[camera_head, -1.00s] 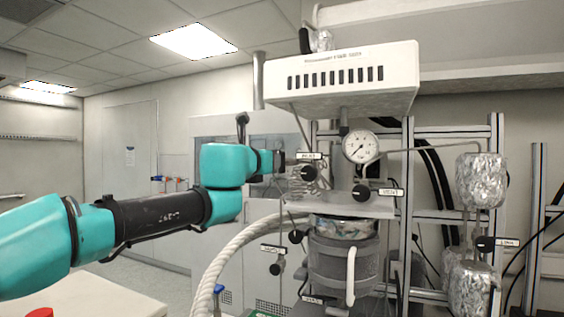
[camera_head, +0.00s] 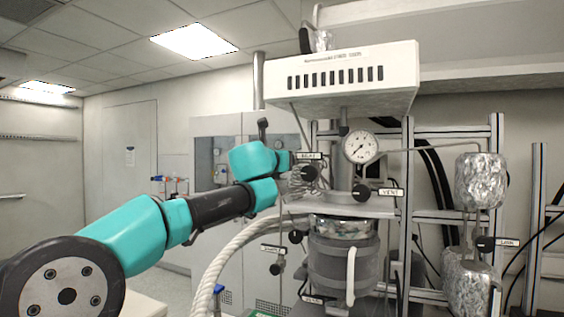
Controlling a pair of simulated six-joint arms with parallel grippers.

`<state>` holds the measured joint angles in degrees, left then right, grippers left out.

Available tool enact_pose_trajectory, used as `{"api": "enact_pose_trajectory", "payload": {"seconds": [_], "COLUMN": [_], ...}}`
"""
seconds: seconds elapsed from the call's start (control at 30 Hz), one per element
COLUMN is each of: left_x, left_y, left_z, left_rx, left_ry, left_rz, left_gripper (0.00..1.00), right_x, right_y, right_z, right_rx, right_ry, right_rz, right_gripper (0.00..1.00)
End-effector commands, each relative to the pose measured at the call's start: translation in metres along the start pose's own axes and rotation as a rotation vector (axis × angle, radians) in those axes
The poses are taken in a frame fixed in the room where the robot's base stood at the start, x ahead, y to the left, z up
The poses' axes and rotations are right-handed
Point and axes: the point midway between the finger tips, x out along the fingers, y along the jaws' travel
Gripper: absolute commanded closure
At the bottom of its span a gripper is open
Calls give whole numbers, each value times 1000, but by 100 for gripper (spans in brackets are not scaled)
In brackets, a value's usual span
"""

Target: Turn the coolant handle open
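Several black valve handles with small white labels sit on the reactor rig. The upper-left handle (camera_head: 309,173) is under a label too blurred to read surely. Another handle (camera_head: 361,192) is beside a label reading VENT. Lower handles (camera_head: 276,269) and (camera_head: 485,244) have labels I cannot read surely, so I cannot tell which one is the coolant handle. My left gripper (camera_head: 296,163), on the teal and black arm, is at the upper-left handle. Its fingers are too small and overlapped to show whether they are open or touching it. My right gripper is out of view.
A pressure gauge (camera_head: 361,147) stands above the metal plate. The white vented box (camera_head: 345,77) overhangs the rig. A thick white hose (camera_head: 222,262) curves at lower left. A jacketed vessel (camera_head: 343,262) hangs below the plate. Foil-wrapped cylinders (camera_head: 481,181) stand at right.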

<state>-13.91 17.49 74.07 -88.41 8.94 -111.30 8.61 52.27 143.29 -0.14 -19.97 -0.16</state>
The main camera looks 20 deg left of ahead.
Motion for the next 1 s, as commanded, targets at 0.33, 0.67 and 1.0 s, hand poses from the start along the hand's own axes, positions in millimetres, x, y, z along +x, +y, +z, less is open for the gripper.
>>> {"api": "enact_pose_trajectory", "payload": {"seconds": [0.33,0.67,1.0], "left_x": [0,0,0], "left_y": [0,0,0], "left_z": [0,0,0], "left_rx": [0,0,-34], "left_ry": [0,0,0], "left_rz": [0,0,0], "left_gripper": [79,100,100], "right_x": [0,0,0], "right_y": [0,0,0], "right_z": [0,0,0], "right_rx": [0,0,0], "right_ry": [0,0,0], "right_rz": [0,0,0], "right_gripper": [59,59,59]}}
